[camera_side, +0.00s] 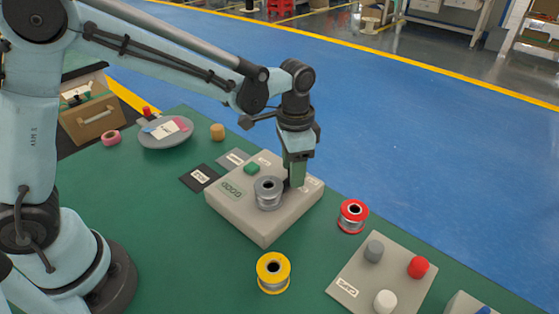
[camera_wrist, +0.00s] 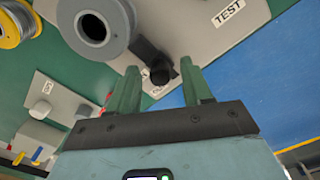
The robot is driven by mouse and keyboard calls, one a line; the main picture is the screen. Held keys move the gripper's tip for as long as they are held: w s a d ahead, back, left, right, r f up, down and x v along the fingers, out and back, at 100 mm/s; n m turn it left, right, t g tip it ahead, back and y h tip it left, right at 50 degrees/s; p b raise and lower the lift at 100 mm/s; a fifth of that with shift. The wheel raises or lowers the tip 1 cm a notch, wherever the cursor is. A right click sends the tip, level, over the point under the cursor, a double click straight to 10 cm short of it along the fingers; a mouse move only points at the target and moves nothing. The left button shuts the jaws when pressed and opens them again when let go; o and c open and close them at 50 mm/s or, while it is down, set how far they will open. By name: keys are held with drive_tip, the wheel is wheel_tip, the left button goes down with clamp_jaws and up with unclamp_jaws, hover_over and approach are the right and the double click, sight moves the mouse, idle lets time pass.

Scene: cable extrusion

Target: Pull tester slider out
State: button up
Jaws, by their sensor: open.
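The tester (camera_side: 235,207) is a beige box on the green table, with a green button (camera_side: 252,169) and a grey spool (camera_side: 268,193) on its top. In the wrist view the tester (camera_wrist: 190,25) fills the top, with the grey spool (camera_wrist: 95,27) at upper left. The slider (camera_wrist: 158,65), a dark bar with a black round knob, lies beside the spool. My gripper (camera_wrist: 162,80) is open, pointing down at the tester. The knob shows between its two green fingers, and I cannot tell whether they touch it. In the side view my gripper (camera_side: 293,184) hides the slider.
A yellow spool (camera_side: 273,258) and a red spool (camera_side: 353,204) stand in front and to the right. A panel (camera_side: 352,268) with grey, red and white knobs lies at lower right. A grey dish (camera_side: 172,141) stands behind left. Blue floor lies beyond the table edge.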

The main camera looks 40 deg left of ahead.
clamp_jaws()
idle(0.3)
drive_tip(key=shift+w, duration=1.6)
unclamp_jaws()
wheel_tip(320, 180, up, 12)
